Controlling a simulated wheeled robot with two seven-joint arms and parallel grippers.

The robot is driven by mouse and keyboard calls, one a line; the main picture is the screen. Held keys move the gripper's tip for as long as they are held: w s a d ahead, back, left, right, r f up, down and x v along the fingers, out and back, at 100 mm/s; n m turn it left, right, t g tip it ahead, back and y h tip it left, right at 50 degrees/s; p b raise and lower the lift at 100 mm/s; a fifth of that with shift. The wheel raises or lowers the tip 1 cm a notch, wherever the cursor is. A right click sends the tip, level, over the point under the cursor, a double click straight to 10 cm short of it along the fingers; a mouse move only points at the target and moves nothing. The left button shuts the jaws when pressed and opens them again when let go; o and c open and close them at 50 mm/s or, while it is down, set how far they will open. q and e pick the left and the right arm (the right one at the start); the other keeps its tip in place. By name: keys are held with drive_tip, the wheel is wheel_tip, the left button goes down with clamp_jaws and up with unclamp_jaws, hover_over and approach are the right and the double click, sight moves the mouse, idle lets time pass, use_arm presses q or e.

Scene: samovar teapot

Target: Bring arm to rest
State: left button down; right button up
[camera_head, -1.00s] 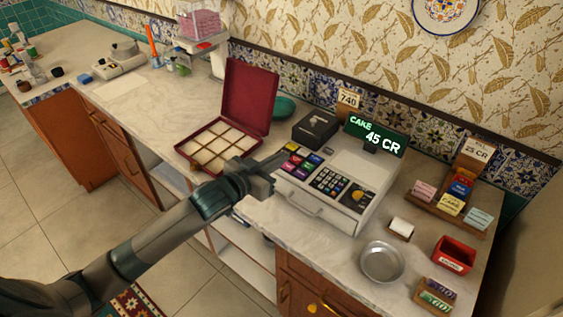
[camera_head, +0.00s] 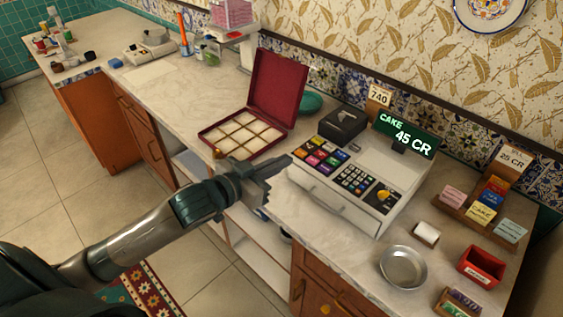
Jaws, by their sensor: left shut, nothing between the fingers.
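My left arm comes in from the lower left of the head view. My left gripper (camera_head: 276,172) is shut and empty. In the picture it lies just left of the white cash register (camera_head: 352,180), over the counter's front edge and below the open red box (camera_head: 277,88). I cannot tell how high it is above the counter. My right gripper is not in view.
The marble counter (camera_head: 285,211) holds a round metal dish (camera_head: 404,267), a small red bin (camera_head: 482,266) and a wooden card tray (camera_head: 480,218) at the right. A scale (camera_head: 150,49) stands far left. The tiled floor (camera_head: 60,190) at left is clear.

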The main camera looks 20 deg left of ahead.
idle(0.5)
use_arm(q)
drive_tip(key=s+d+f+n+g+y, duration=0.1)
drive_tip(key=s+f+g+y, duration=0.35)
drive_tip(key=s+f, duration=0.95)
drive_tip(key=s+f+n+g+y, duration=0.1)
drive_tip(key=s+f+g, duration=0.6)
drive_tip(key=s+f, duration=0.9)
drive_tip(key=f, duration=1.1)
drive_tip(key=s+f, duration=0.2)
drive_tip(key=f, duration=1.1)
drive_tip(key=s+a+f+g+b, duration=0.1)
drive_tip(key=s+a+f+g, duration=0.1)
drive_tip(key=s+f, duration=1.5)
drive_tip(key=shift+s+a+f, duration=0.35)
drive_tip(key=shift+a+f, duration=0.1)
drive_tip(key=shift+f, duration=0.05)
